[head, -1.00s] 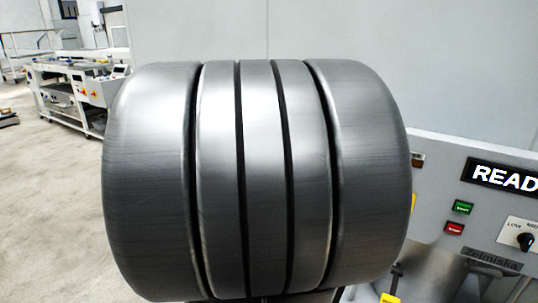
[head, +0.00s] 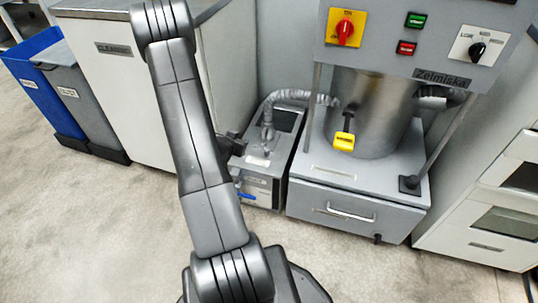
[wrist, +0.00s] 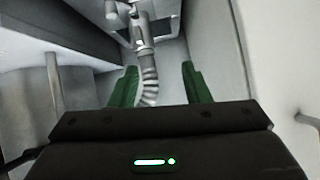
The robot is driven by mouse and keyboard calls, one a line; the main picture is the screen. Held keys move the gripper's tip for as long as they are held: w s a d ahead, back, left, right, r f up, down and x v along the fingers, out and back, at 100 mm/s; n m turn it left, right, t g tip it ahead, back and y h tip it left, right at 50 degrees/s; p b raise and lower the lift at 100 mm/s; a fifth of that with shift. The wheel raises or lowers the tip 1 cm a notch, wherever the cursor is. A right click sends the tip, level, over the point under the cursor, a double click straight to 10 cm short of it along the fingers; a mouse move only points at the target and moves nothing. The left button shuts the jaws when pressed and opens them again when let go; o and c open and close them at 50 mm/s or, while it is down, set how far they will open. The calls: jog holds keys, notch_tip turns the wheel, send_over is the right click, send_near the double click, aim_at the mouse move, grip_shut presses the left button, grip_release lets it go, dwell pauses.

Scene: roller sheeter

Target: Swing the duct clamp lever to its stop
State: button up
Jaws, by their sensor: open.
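A grey ribbed duct (head: 287,97) runs from a small box unit (head: 262,185) to the metal cylinder of the machine. In the wrist view the duct (wrist: 148,78) rises to a pale collar fitting (wrist: 143,32) with small parts at its top. I cannot tell for sure which part is the clamp lever. A yellow-handled lever (head: 344,141) hangs on the front of the cylinder. My gripper (wrist: 158,68) is open, with green fingers on either side of the duct in view; contact cannot be told. In the head view my gripper is dark and partly hidden beside the box unit.
A drawer cabinet (head: 345,210) stands under the cylinder. A control panel (head: 425,40) with a red knob and buttons is above. A blue handle (head: 247,197) is on the box unit's front. Blue and grey bins (head: 75,100) stand left. The floor in front is clear.

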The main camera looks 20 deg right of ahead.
aim_at(267, 149)
jog(key=s+d+f+m+h+b, duration=0.1)
jog(key=d+f+m+h+b, duration=0.2)
jog(key=f, duration=0.7)
jog(key=shift+n+g+h, duration=0.4)
jog(key=shift+n+h, duration=0.2)
jog(key=shift+h, duration=0.1)
jog(key=b+x, duration=0.1)
jog(key=x, duration=0.3)
jog(key=b+x, duration=0.1)
jog(key=x, duration=0.4)
jog(key=b+x, duration=0.1)
jog(key=x, duration=0.4)
jog(key=shift+s+d+r+b, duration=0.2)
jog(key=shift+d+b, duration=0.15)
jog(key=shift+d, duration=0.15)
grip_shut()
